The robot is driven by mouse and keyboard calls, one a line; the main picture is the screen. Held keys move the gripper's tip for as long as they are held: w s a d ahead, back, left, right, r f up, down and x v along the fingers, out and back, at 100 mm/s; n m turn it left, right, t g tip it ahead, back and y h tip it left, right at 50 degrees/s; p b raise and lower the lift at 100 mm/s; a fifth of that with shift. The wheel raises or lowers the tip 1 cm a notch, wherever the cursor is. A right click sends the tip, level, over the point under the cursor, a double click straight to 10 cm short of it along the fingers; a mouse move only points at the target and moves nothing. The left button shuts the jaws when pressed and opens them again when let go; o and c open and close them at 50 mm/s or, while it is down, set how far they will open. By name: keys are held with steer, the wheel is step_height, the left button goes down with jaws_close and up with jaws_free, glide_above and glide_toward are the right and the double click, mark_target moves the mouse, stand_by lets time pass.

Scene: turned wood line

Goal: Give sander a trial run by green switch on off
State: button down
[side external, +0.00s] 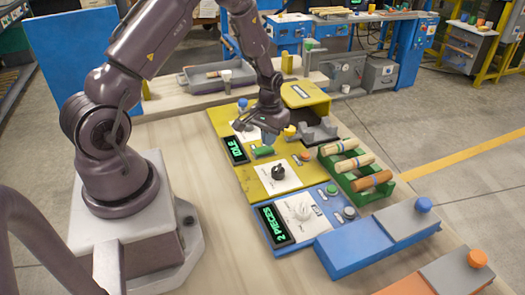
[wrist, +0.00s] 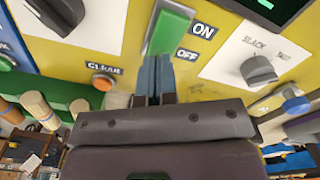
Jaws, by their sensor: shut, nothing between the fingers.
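The green switch (wrist: 172,30) is a rocker on the yellow machine panel (wrist: 120,45), with ON and OFF printed beside it. It also shows in the side external view (side external: 263,151), below my gripper (side external: 267,139). In the wrist view my gripper (wrist: 159,62) is shut and empty, with its fingertips at the OFF end of the switch. I cannot tell whether they touch it. The panel's display (side external: 236,150) reads IDLE in green. Which way the rocker is tilted is unclear.
A green rack (side external: 362,186) with several turned wood pieces stands to the right. A blue machine (side external: 340,255) in front has a display (side external: 275,224) reading 2 PIECES.

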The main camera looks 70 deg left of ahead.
steer(key=shift+r, duration=2.9)
steer(key=s+d+r+m+t, duration=0.2)
steer(key=s+d+r, duration=0.3)
steer(key=r, duration=0.3)
steer(key=s+d+r+m+t, duration=0.1)
steer(key=s+d+r+m, duration=0.1)
steer(key=s+d+r, duration=0.3)
steer(key=s+d+r+m+t, duration=0.2)
steer(key=s+d+r, duration=0.3)
steer(key=d+r, duration=0.3)
step_height(320, 180, up, 4)
steer(key=shift+s+d+r+t, duration=0.15)
steer(key=shift+s+d+t, duration=0.1)
steer(key=shift+s+t, duration=0.1)
